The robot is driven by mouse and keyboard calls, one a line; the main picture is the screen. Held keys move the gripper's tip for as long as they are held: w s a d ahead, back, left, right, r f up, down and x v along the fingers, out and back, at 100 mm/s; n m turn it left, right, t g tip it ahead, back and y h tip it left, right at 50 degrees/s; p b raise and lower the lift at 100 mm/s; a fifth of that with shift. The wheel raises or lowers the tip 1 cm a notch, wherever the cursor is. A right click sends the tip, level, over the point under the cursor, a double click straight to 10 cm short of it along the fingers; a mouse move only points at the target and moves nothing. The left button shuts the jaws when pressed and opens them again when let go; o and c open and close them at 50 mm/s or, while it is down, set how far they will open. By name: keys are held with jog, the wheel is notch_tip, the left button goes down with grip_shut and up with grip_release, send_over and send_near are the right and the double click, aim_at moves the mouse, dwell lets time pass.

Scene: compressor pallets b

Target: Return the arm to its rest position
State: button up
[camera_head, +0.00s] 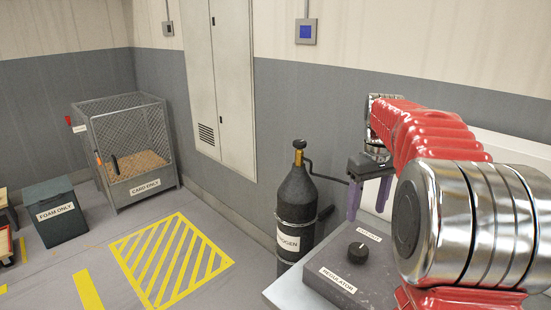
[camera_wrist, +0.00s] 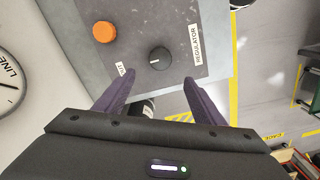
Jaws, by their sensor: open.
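My gripper (camera_head: 368,200) is in the right part of the head view, above the dark regulator panel (camera_head: 375,262). Its two purple fingers are apart with nothing between them. In the wrist view my gripper (camera_wrist: 152,90) points at the panel, its fingers spread below the black knob (camera_wrist: 159,58). The knob also shows in the head view (camera_head: 358,252), apart from the fingers. My red and silver arm is bent and raised on the right.
An orange button (camera_wrist: 104,32) sits beside the knob. A black gas cylinder (camera_head: 297,195) stands left of the panel. A mesh card cage (camera_head: 150,188) and a dark foam bin (camera_head: 62,226) stand at the left. Yellow-hatched floor (camera_head: 170,260) is clear.

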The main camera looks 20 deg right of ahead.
jog(key=s+a+f+t, duration=0.1)
jog(key=s+a+t, duration=0.1)
jog(key=s+a, duration=0.8)
jog(key=s+a+f+m+t, duration=0.1)
jog(key=s+a+f+t, duration=0.1)
jog(key=s+a, duration=0.9)
jog(key=shift+s+a+f+t, duration=0.25)
jog(key=shift+a+t, duration=0.55)
jog(key=shift+a, duration=0.65)
jog(key=shift+w, duration=0.1)
